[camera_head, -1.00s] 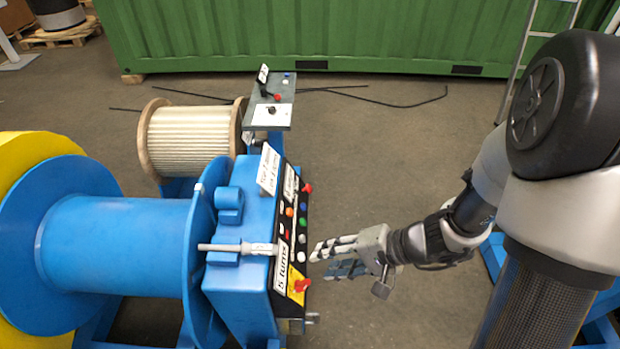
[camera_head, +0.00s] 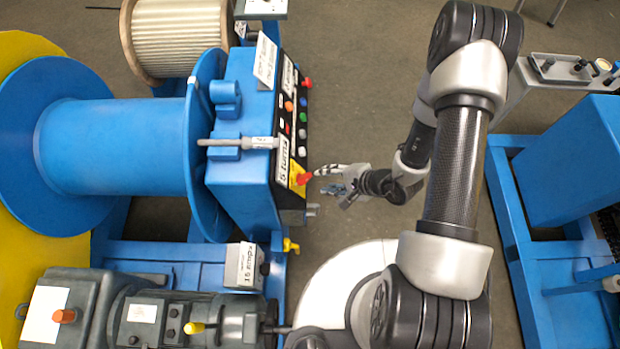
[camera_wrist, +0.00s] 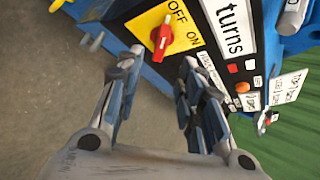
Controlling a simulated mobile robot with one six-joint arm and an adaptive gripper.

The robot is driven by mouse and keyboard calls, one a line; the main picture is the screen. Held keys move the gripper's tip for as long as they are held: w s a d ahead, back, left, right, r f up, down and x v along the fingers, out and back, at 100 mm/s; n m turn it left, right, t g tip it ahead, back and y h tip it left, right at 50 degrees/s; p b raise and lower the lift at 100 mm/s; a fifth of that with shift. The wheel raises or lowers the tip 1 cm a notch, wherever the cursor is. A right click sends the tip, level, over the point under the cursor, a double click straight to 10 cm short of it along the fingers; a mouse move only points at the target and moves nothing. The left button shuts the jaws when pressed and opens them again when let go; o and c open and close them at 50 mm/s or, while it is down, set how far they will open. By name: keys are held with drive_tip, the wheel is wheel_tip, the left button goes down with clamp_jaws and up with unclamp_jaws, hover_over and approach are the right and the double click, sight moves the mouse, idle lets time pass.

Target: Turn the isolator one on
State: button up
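A red rotary switch handle (camera_head: 304,178) stands on a yellow plate (camera_head: 296,170) at the near end of the blue machine's black control panel. In the wrist view the red handle (camera_wrist: 161,40) is just beyond my fingertips, and the yellow plate (camera_wrist: 188,42) reads "OFF" and "ON". The handle's long side runs roughly up and down there. My gripper (camera_head: 330,179) is at the right of the switch in the head view, close to it. In the wrist view my gripper (camera_wrist: 160,66) has its two fingers apart with nothing between them. I cannot tell whether a finger touches the handle.
Several coloured buttons (camera_head: 303,117) and another red knob (camera_head: 307,83) line the panel. A yellow valve handle (camera_head: 291,246) sticks out below it. A blue frame (camera_head: 520,240) stands on the right. Bare floor (camera_head: 350,100) lies between the machines.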

sight(308, 178)
drive_tip(key=b+x, duration=0.2)
drive_tip(key=x, duration=0.7)
drive_tip(key=shift+a+f, duration=0.1)
drive_tip(key=shift+a, duration=0.1)
drive_tip(key=shift+c, duration=0.2)
clamp_jaws()
